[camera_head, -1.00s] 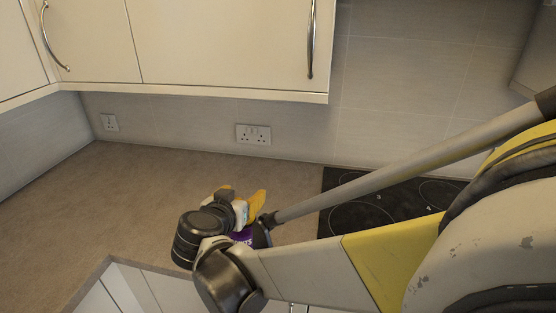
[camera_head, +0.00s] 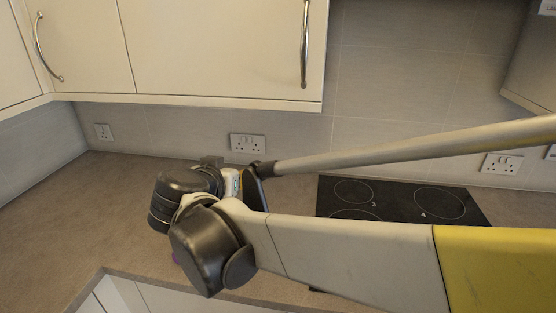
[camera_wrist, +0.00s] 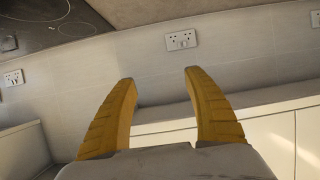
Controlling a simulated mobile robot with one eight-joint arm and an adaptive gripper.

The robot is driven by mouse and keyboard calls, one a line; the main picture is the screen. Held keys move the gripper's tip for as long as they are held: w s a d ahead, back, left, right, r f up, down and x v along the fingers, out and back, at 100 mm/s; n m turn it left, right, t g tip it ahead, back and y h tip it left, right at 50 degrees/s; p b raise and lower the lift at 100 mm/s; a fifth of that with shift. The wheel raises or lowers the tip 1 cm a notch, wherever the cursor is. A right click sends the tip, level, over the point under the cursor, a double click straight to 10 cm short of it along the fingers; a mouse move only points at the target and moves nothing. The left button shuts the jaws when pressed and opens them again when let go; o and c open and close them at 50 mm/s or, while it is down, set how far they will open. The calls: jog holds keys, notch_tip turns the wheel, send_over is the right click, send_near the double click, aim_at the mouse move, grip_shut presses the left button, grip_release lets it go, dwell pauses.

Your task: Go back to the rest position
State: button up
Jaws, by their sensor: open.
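My gripper (camera_wrist: 160,76) shows in the wrist view with its two yellow fingers spread apart and nothing between them. The wrist view looks upside down, with the worktop and hob at the top and the wall units at the bottom right. In the head view my arm reaches across from the right, and its end is over the worktop (camera_head: 60,215). The fingers are hidden there behind my wrist joints.
A black hob (camera_head: 445,203) lies right of my wrist, partly behind my arm. Wall cabinets (camera_head: 215,45) with metal handles hang above the worktop. Sockets (camera_head: 247,143) are on the tiled wall. A hood (camera_head: 530,60) juts out at the upper right. The left worktop is clear.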

jog(key=s+d+f+g+h, duration=0.1)
jog(key=s+d+f+g, duration=0.1)
jog(key=d, duration=0.9)
jog(key=s+d+f+g, duration=0.2)
jog(key=d, duration=0.9)
jog(key=s+d+f+g+y, duration=0.1)
jog(key=s+d+f, duration=0.3)
jog(key=s+d, duration=0.2)
jog(key=s+d+f+g+y, duration=0.1)
jog(key=s+d+f, duration=0.3)
jog(key=s, duration=0.6)
jog(key=shift+d+n, duration=0.4)
jog(key=shift+d, duration=0.8)
jog(key=shift+a+r, duration=0.1)
